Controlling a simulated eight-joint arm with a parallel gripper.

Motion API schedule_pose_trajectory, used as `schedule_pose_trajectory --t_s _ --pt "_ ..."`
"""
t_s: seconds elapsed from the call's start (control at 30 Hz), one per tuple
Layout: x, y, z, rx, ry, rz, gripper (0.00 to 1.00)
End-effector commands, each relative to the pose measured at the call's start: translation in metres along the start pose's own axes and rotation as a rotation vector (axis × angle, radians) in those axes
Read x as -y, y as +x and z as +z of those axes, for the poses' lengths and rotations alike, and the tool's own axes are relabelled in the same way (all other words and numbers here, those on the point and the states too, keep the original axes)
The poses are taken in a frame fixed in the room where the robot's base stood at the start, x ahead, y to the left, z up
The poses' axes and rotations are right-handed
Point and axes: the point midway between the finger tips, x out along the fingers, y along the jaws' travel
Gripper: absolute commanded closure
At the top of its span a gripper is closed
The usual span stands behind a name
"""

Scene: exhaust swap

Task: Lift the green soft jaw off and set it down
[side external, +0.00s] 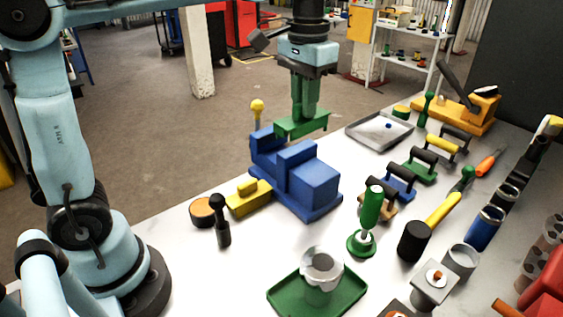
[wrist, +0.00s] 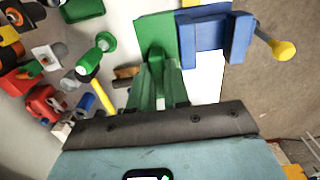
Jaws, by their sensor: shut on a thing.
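My gripper (side external: 305,105) is shut on the green soft jaw (side external: 300,125), its green fingers pointing down onto it. The jaw is a flat green piece, held level at the top of the blue vise (side external: 312,180), by its upright blocks. I cannot tell whether its lower edge is clear of the vise. In the wrist view the gripper's fingers (wrist: 160,82) reach the green jaw (wrist: 154,35), which lies beside and partly over the blue vise (wrist: 215,35).
A yellow-knobbed handle (side external: 257,108) rises behind the vise, and a yellow block (side external: 249,198) lies to its left. A grey tray (side external: 365,138) lies to the right. Handled blocks (side external: 420,168), a mallet (side external: 413,241) and a green tray (side external: 282,297) crowd the table's right and front.

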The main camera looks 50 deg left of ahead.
Motion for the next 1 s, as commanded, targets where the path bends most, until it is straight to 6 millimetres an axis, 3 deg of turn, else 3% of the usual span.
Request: schedule_pose_trajectory --t_s 0.2,0.4,0.6,1.0 --pt "-0.024 0.059 0.049 0.0 0.004 0.0 1.0" --pt "-0.033 0.099 0.088 0.0 0.003 0.0 1.0" --pt "-0.036 0.115 0.105 0.0 0.001 0.0 1.0" --pt "-0.036 0.117 0.106 0.0 0.0 0.0 1.0"
